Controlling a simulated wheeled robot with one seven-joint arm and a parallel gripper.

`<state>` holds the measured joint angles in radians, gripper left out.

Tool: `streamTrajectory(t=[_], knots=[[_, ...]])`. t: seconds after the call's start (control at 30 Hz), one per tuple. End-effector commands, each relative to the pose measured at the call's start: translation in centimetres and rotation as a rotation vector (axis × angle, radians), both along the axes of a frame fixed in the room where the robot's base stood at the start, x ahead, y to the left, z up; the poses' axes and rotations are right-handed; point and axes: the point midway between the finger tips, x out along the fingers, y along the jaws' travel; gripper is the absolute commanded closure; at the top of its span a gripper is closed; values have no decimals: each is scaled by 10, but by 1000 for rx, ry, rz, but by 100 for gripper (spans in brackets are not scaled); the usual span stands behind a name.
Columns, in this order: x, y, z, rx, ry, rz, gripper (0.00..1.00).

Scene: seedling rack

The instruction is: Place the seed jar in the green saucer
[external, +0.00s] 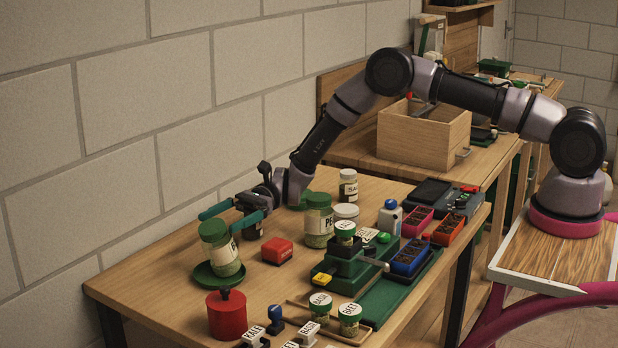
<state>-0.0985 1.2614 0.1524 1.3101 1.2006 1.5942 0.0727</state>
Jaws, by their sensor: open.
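A seed jar (221,257) with a green lid and a pale label stands in the green saucer (203,279) at the left of the bench. It looks slightly tilted, and its base is within the saucer's rim. My gripper (228,215) is open at the height of the jar's lid. One teal finger is behind the lid and the other is to its right. I cannot tell whether either finger touches the jar. A second, similar jar (319,222) with a green lid stands further right on the bench.
A red lidded pot (227,314) stands in front of the saucer. A red block (277,251) lies right of it. A green stepped stand (352,268), small labelled jars and seedling trays (409,257) crowd the right side. A wooden box (424,137) stands behind. The wall is close on the left.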

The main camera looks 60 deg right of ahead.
Motion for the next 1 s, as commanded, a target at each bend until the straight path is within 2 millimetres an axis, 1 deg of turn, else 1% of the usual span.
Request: streamTrajectory(t=[0.03, 0.07, 0.4, 0.53, 0.7, 0.87, 0.97, 1.0], knots=[[0, 1, 8, 0, -3, 1, 0], [1, -7, 5, -1, 0, -3, 0], [-4, -82, 5, 0, 0, -4, 0], [-6, -103, 5, 1, 0, -3, 0], [-7, -118, 5, 1, 0, -2, 0], [-8, -120, 6, -1, -2, 1, 0], [-10, -120, 17, -20, -22, 15, 0], [-12, -119, 25, -37, -38, 26, 0]])
